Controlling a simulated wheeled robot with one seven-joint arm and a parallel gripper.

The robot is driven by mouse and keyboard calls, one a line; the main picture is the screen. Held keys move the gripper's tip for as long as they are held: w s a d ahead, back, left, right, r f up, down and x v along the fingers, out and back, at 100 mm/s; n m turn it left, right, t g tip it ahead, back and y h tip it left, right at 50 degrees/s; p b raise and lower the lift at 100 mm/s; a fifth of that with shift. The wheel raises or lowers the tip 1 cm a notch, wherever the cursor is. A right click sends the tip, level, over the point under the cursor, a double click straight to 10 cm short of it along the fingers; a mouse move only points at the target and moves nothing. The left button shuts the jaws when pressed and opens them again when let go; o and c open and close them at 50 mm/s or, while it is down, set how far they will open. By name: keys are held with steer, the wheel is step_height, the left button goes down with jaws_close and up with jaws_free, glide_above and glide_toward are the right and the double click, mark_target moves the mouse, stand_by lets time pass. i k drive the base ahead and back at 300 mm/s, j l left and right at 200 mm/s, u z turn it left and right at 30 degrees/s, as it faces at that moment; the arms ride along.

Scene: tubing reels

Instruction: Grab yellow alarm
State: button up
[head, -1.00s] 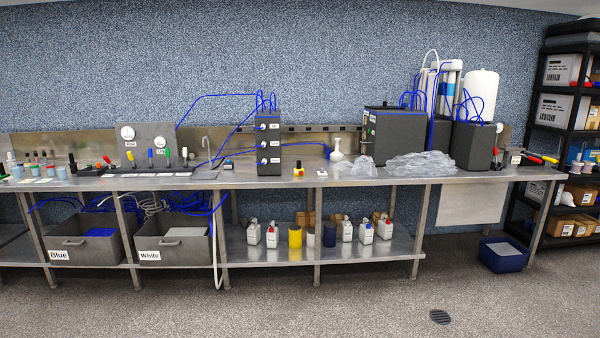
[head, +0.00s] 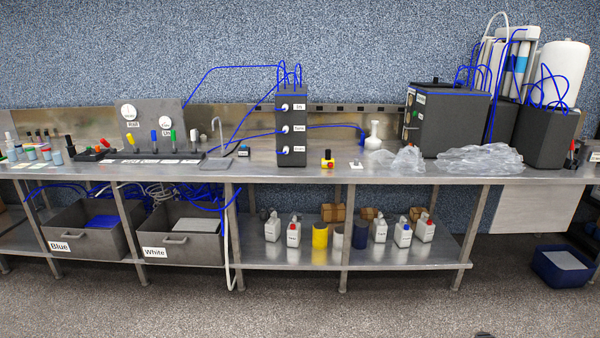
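My gripper does not show in the head view.
The steel bench (head: 300,178) runs across the view, with a lower shelf (head: 262,254) holding several bottles and a yellow container (head: 320,236). Crumpled clear plastic (head: 485,158) lies farther right. Bins labelled Blue (head: 75,240) and White (head: 165,248) sit below. The floor in front is clear.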

mark_target(328, 159)
steer(key=i, duration=0.8)
steer(key=i+u, duration=0.1)
steer(key=i, duration=0.7)
steer(key=i+l, duration=0.15)
steer(key=i, duration=0.65)
steer(key=i+l+u, duration=0.1)
steer(key=i+u, duration=0.25)
steer(key=i+l+u, duration=0.3)
steer(key=i, duration=0.25)
steer(key=i+l+u, duration=0.35)
steer(key=i+j, duration=0.1)
